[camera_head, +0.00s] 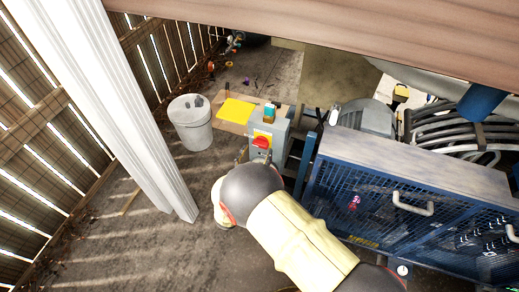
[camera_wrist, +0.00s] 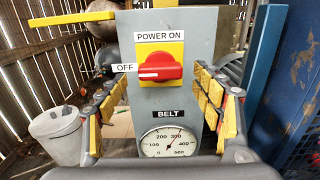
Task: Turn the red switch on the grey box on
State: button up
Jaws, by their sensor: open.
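The grey box (camera_wrist: 200,30) stands upright in the middle of the wrist view. The red switch (camera_wrist: 160,67) sits on a yellow plate on its front face. Its knob lies sideways, with the white line at the left end beside the "OFF" label; "POWER ON" is written above. In the head view the red switch (camera_head: 261,142) shows on the grey box (camera_head: 278,128), just beyond my wrist. My gripper (camera_wrist: 160,88) is open, one finger to each side of the switch in the picture, with nothing between the fingers. In the head view my arm hides most of the gripper.
A round gauge (camera_wrist: 167,142) sits below a "BELT" label on the box. A white bucket (camera_head: 191,122) stands left of the box. A blue mesh-sided compressor cabinet (camera_head: 400,200) stands close on the right. A white post (camera_head: 110,90) and slatted wall are left.

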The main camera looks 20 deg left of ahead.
aim_at(261, 143)
jog(key=shift+w+d, duration=0.1)
jog(key=shift+w, duration=1.3)
jog(key=shift+c, duration=0.9)
jog(key=c, duration=1)
